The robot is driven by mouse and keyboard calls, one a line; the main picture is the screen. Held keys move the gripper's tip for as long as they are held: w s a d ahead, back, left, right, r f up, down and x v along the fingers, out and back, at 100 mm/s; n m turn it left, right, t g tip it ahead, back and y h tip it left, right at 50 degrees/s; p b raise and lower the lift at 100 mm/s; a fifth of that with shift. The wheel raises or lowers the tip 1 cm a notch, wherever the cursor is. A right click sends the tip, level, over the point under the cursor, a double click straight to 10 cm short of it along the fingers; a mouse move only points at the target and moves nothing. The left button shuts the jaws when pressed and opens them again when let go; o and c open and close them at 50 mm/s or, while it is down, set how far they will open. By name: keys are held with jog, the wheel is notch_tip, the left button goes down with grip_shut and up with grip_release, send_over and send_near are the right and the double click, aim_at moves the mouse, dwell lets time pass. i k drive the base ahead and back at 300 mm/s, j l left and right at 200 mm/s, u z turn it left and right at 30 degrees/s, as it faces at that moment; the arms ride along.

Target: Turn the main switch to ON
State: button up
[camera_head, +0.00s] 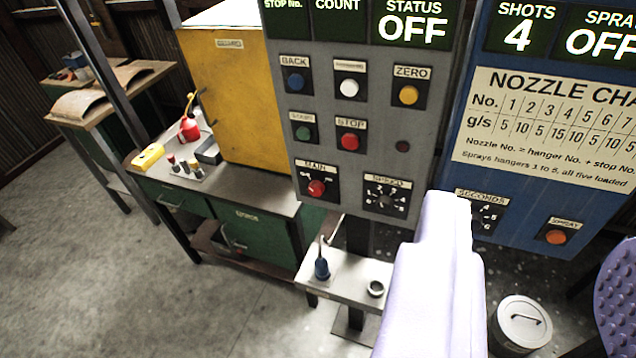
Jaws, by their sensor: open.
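The main switch (316,188) is a red knob on a black plate labelled MAIN, low on the left of the grey control panel (328,150). Its small position marks are too small to read surely. The STATUS display (412,28) at the panel's top reads OFF. My gripper (533,225) shows at the lower right as two pale purple fingers, spread wide apart with nothing between them. Its left finger is to the right of and below the switch, apart from it in the picture, and covers part of the area below the panel.
The SPEED dial (386,198) is right of the switch; the red STOP button (349,141) is above. A blue panel (560,215) stands right. A yellow cabinet (235,100) stands left.

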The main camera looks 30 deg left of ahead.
aim_at(316, 188)
jog(key=i+j+u, duration=0.2)
jog(key=j, duration=0.2)
jog(key=j+u, duration=0.15)
jog(key=j, duration=0.25)
jog(key=i+j+u, duration=0.2)
jog(key=j, duration=0.2)
